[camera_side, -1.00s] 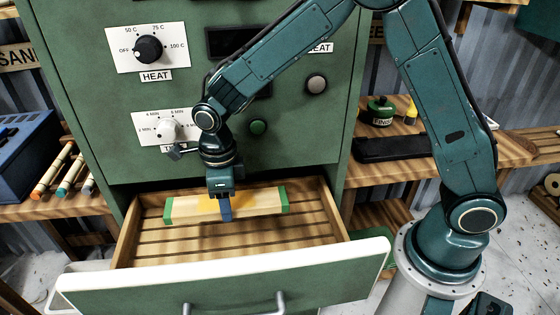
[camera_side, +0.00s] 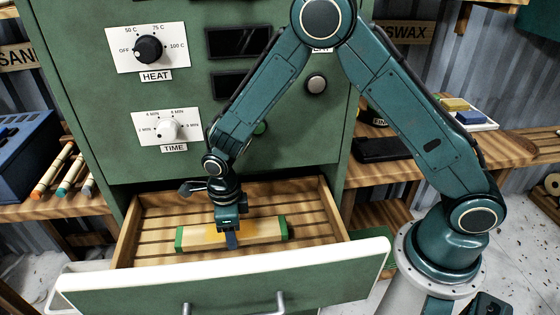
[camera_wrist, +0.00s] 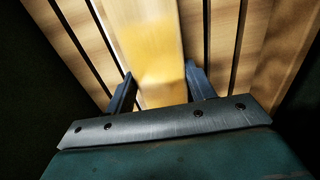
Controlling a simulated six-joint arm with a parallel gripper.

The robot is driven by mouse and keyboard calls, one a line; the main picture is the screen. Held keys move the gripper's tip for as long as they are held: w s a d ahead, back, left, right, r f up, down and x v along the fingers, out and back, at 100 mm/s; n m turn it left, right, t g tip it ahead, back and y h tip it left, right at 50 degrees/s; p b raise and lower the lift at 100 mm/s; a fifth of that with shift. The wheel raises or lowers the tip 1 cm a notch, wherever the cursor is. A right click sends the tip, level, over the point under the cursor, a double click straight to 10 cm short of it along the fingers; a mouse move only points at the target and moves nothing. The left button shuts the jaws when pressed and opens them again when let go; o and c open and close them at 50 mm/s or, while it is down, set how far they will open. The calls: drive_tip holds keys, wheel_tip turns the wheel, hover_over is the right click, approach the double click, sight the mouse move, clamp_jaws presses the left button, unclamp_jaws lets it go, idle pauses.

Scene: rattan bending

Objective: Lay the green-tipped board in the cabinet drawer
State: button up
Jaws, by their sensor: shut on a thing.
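The green-tipped board (camera_side: 262,231) is a pale wooden bar with green ends and a yellow patch near its middle. It lies level across the inside of the open cabinet drawer (camera_side: 150,215), low over the slatted floor; I cannot tell whether it touches the slats. My gripper (camera_side: 232,241) is shut on the board at its middle, pointing down. In the wrist view the board (camera_wrist: 155,45) passes between the two dark fingers (camera_wrist: 160,90), with the slats behind it. The green tips are outside the wrist view.
The drawer's green front with a pale rim (camera_side: 230,275) and metal handle stands toward the camera. The cabinet face (camera_side: 290,135) with knobs (camera_side: 150,49) rises behind. Colored sticks (camera_side: 65,172) and a blue box lie on the left bench. Drawer slats behind the board are clear.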

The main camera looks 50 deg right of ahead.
drive_tip(key=shift+f, duration=0.85)
drive_tip(key=shift+f, duration=0.2)
drive_tip(key=o, duration=1.1)
drive_tip(key=shift+r, duration=0.1)
wheel_tip(320, 180, up, 12)
drive_tip(key=shift+r, duration=0.1)
